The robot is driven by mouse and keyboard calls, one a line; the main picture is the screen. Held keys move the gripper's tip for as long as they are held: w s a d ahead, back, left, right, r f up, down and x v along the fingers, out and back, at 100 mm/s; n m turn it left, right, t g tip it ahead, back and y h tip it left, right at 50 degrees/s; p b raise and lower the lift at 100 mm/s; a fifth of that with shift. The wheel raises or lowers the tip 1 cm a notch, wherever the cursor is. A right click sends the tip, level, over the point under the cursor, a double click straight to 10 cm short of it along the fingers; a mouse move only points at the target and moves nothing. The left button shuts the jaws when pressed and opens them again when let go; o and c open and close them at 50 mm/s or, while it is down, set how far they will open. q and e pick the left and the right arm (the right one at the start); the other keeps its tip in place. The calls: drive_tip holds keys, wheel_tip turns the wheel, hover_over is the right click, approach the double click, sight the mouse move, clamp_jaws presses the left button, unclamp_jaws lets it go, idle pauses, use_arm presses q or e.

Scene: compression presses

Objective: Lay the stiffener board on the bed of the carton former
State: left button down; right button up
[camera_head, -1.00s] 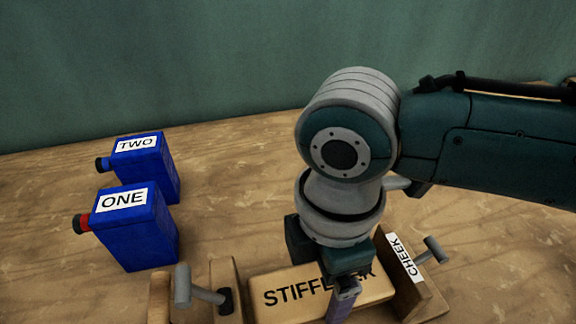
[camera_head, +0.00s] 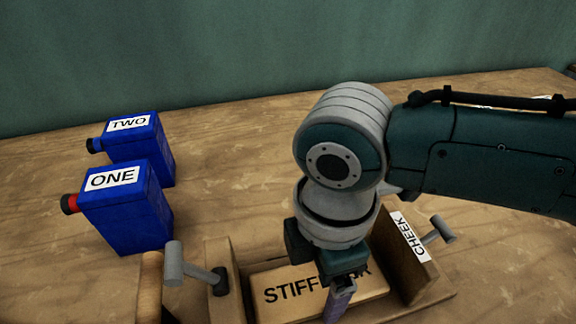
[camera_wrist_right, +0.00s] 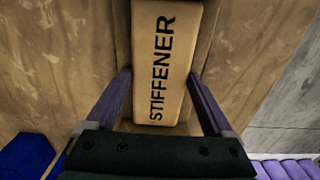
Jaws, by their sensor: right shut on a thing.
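The stiffener board (camera_head: 283,294) is a tan block with black STIFFENER lettering. In the head view it lies flat between the two wooden side walls of the carton former (camera_head: 425,277), the right one labelled CHEEK. My right gripper (camera_head: 340,302) points down and is shut on the board, hiding part of the lettering. In the right wrist view its purple fingers (camera_wrist_right: 160,80) lie along both long sides of the board (camera_wrist_right: 165,50). Whether the board's underside touches the bed is hidden. My left gripper is not in view.
Grey T-shaped handles stick out from the former at left (camera_head: 198,272) and right (camera_head: 437,231). Blue jugs labelled ONE (camera_head: 128,215) and TWO (camera_head: 140,148) stand at left on the wooden table (camera_head: 235,150).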

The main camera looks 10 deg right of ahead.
drive_tip(key=o, duration=1.2)
wheel_tip(320, 180, up, 10)
drive_tip(key=p, duration=0.2)
drive_tip(key=s+a+r+m+t+y+p, duration=0.2)
drive_tip(key=s+a+r+m+y+p, duration=0.15)
drive_tip(key=s+a+m, duration=0.2)
drive_tip(key=s+d+r+m+t+h+p, duration=0.1)
drive_tip(key=s+d+m+h, duration=0.15)
drive_tip(key=d+m, duration=0.35)
drive_tip(key=s+d+m+t+h+p, duration=0.1)
drive_tip(key=s+d+m, duration=0.35)
drive_tip(key=d, duration=0.35)
drive_tip(key=r+p, duration=3.7)
drive_tip(key=r, duration=0.1)
drive_tip(key=shift+w+d+r, duration=0.15)
drive_tip(key=shift+d, duration=0.25)
